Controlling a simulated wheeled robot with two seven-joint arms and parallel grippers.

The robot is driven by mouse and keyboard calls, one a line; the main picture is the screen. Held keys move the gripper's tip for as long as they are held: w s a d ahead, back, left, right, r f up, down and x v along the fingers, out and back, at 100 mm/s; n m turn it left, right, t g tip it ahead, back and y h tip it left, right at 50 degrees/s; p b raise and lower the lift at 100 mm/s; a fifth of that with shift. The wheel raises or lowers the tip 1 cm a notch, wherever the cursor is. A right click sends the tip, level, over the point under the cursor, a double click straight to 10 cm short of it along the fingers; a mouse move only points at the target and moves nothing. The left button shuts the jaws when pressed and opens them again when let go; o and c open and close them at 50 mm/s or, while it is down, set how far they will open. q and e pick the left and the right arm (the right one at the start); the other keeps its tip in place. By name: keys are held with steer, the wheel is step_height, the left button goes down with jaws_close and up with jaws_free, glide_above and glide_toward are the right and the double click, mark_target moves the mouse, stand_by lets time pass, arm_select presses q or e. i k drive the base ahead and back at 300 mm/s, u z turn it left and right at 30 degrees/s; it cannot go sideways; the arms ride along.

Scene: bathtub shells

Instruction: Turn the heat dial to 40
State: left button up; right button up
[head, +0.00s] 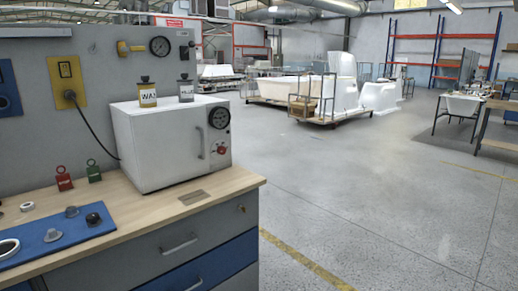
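A white box-shaped oven (163,143) stands on the wooden top of a workbench at the left. Its front face carries a round black gauge-like dial (219,117) at the upper right. Below that is a smaller red knob (221,149). A vertical handle (200,143) sits left of both. The markings and the settings are too small to read. Which of the two is the heat dial I cannot tell for sure. Neither of my grippers shows in the head view.
A yellow-labelled tin (147,96) and a grey tin (186,91) stand on the oven. Red (64,179) and green (93,171) tags and a blue mat (58,238) with small parts lie on the bench (150,217). The floor (370,190) to the right is clear.

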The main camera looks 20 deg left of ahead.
mark_target(221, 150)
steer(key=u, duration=0.35)
steer(key=i, duration=0.8)
steer(key=u, duration=0.75)
